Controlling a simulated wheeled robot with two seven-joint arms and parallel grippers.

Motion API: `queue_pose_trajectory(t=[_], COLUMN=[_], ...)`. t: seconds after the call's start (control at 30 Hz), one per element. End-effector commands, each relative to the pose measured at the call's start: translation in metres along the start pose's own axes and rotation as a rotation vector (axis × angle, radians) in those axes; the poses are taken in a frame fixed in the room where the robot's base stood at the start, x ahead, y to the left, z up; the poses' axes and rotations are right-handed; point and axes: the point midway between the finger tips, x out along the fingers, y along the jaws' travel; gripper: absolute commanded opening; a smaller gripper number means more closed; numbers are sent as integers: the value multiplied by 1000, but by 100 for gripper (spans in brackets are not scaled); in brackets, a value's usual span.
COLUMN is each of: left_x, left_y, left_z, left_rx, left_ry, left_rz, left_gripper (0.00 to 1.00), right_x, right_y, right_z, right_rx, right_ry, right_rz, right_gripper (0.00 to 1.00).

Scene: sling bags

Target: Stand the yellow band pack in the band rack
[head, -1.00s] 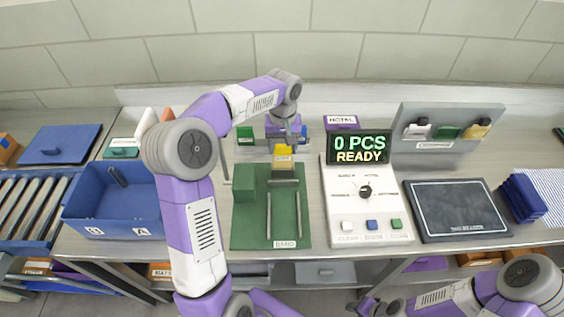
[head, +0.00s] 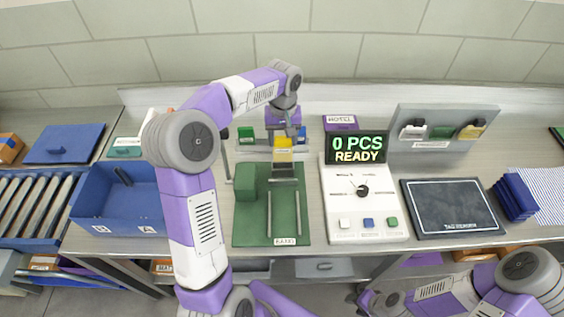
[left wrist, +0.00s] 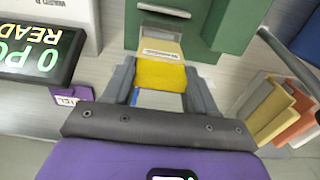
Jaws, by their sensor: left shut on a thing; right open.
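The yellow band pack (head: 283,143) is between the fingers of my left gripper (head: 284,133), behind the green board's top edge. In the left wrist view the pack (left wrist: 160,75) shows yellow with a pale labelled end, and the fingers of my left gripper (left wrist: 162,85) are shut on it. The band rack (head: 257,149) looks like the low grey holder at the back, with a green pack (head: 246,134) at left and a blue one (head: 302,131) at right. I cannot tell whether the yellow pack touches it. My right gripper (head: 373,302) is open and empty at bottom right.
The green board (head: 256,226) with a green block (head: 245,183) and metal rails lies in front. A white console (head: 342,205) with a display (head: 357,148) stands right. A blue bin (head: 122,205) is left.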

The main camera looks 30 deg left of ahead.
Motion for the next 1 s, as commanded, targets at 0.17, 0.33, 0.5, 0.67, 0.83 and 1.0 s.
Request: queue_pose_trajectory(t=[0.17,0.33,0.5,0.67,0.83,1.0], left_x=[0,-2,-15,-29,-40,-40], left_y=[0,0,0,0,0,0], left_z=[0,0,0,0,0,0], left_rx=[0,0,1,0,0,0], left_ry=[0,0,1,1,1,0], left_rz=[0,0,0,0,1,1], left_gripper=[23,23,23,23,23,23], right_x=[0,-2,-13,-25,-35,-35], right_y=[0,-1,-5,-9,-13,-13], right_z=[0,0,1,1,2,2], right_rx=[0,0,0,0,0,0], right_ry=[0,0,0,0,0,0], right_rz=[0,0,0,0,0,0], right_gripper=[43,43,43,43,43,43])
